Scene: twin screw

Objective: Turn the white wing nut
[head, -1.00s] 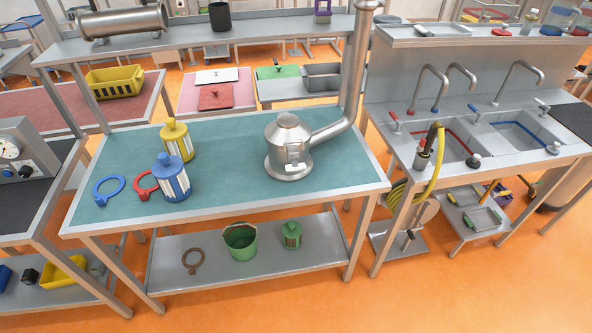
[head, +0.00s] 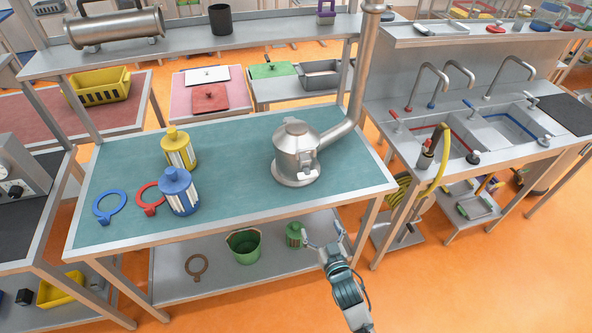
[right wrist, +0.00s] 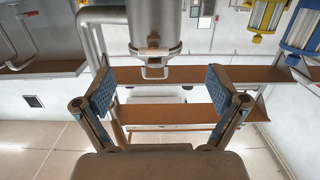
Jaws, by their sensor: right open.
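A steel vessel (head: 290,146) with a domed lid and a side pipe stands on the right of the green-topped bench. A pale clamp fitting on its front, which I take as the white wing nut (head: 307,163), is small and hard to make out in the head view. In the right wrist view, the fitting (right wrist: 154,62) shows as a light block with a loop on the vessel (right wrist: 155,22). My right gripper (head: 323,237) is open and empty in front of the bench, apart from the vessel. In the right wrist view its blue-padded fingers (right wrist: 160,88) stand wide apart, with the fitting beyond them.
A blue lantern (head: 178,192), a yellow lantern (head: 178,150), a blue ring (head: 109,206) and a red ring (head: 150,197) are on the bench's left. The lower shelf holds a green bucket (head: 244,246). The bench's front edge (head: 250,220) lies between gripper and vessel.

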